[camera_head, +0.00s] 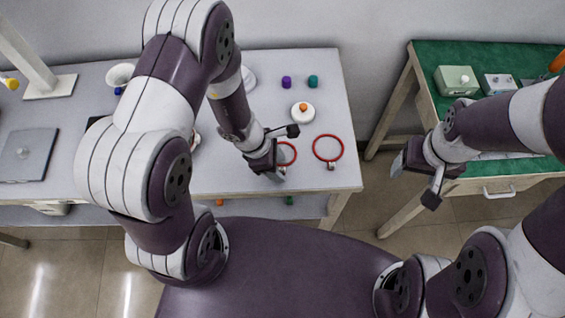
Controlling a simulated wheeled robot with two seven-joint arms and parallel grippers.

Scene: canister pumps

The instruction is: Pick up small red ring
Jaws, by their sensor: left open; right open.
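The small red ring (291,148) lies on the light grey table near its right front part, partly hidden by my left gripper. A larger red ring (341,148) with a small metal clasp lies just to its right. My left gripper (285,153) is open, over or beside the small ring's left side. I cannot tell whether its fingers touch the ring. My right gripper (413,179) is open and empty, in the gap between the two tables.
The grey table (330,90) holds a white disc with an orange knob (302,110), a purple cap (286,82) and a teal cap (312,81) behind the rings. A green-topped bench (440,55) with boxes stands at the right. A floor gap separates the tables.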

